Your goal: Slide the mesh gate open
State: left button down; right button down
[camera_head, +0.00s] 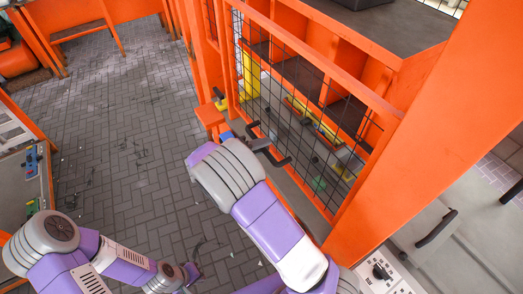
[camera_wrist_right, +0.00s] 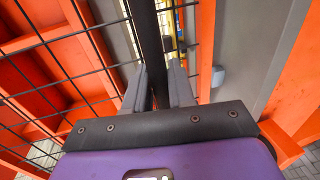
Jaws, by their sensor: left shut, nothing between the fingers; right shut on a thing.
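The mesh gate (camera_head: 310,52) is an orange frame with black wire mesh at the right of the head view; its mesh (camera_wrist_right: 70,75) also shows in the wrist view. A black handle (camera_head: 281,161) stands out from its lower part. My right gripper (camera_head: 258,143) is at this handle. In the wrist view, the right fingers (camera_wrist_right: 160,88) are shut on either side of the dark handle bar (camera_wrist_right: 147,35). My left gripper (camera_head: 190,272) is low in the head view, shut and empty, well away from the gate.
Behind the mesh are orange machine parts and yellow pieces (camera_head: 250,75). An orange post (camera_head: 400,150) stands at the gate's right end. A small orange block (camera_head: 210,117) juts out left of the handle. The paved floor (camera_head: 120,140) to the left is mostly clear.

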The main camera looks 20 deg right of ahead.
notch_tip(320, 180, up, 28)
jog(key=p, duration=1.5)
jog(key=c, duration=1.1)
grip_release()
jog(key=shift+f, duration=0.1)
jog(key=shift+a, duration=0.15)
jog(key=v, duration=0.7)
jog(key=shift+a+b, duration=0.2)
jog(key=shift+b, duration=0.1)
